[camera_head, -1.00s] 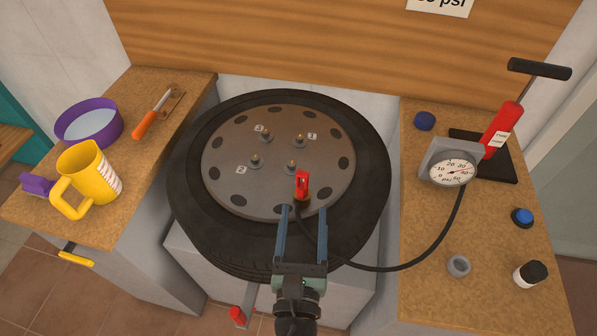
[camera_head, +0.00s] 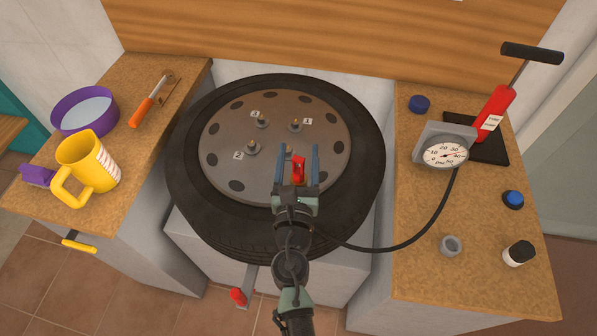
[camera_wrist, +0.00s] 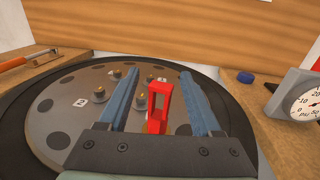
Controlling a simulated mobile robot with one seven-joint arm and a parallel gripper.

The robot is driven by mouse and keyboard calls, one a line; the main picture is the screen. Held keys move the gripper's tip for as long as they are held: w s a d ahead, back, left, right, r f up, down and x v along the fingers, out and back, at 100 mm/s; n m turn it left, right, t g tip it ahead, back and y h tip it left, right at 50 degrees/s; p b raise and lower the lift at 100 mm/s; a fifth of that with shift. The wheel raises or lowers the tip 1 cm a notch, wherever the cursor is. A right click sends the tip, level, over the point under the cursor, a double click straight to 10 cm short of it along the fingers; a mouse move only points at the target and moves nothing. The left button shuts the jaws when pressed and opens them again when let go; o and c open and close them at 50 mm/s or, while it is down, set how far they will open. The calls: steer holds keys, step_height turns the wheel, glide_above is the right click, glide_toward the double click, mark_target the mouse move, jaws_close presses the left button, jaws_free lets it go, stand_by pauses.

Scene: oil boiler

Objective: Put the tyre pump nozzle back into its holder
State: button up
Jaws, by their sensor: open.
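The red tyre pump nozzle (camera_head: 298,169) stands near the front of the tyre's metal disc, at the end of a black hose. In the wrist view the nozzle (camera_wrist: 159,108) is upright between the two blue fingers, with a gap on each side. My gripper (camera_head: 300,152) is open around it. The pump's red body (camera_head: 495,112) stands on the right bench, with a pressure gauge (camera_head: 445,153) beside it. A small grey ring (camera_head: 451,246) sits on the front of that bench; I cannot tell whether it is the holder.
The tyre (camera_head: 352,205) lies flat with numbered valve stems on its disc. The left bench holds a yellow jug (camera_head: 90,165), purple bowl (camera_head: 85,108) and orange-handled tool (camera_head: 147,110). On the right bench are a dark blue cap (camera_head: 419,104), blue button (camera_head: 514,199) and black-capped bottle (camera_head: 519,253).

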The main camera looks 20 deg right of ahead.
steer(key=shift+x, duration=1.05)
steer(key=shift+s, duration=0.1)
jaws_close()
stand_by(0.5)
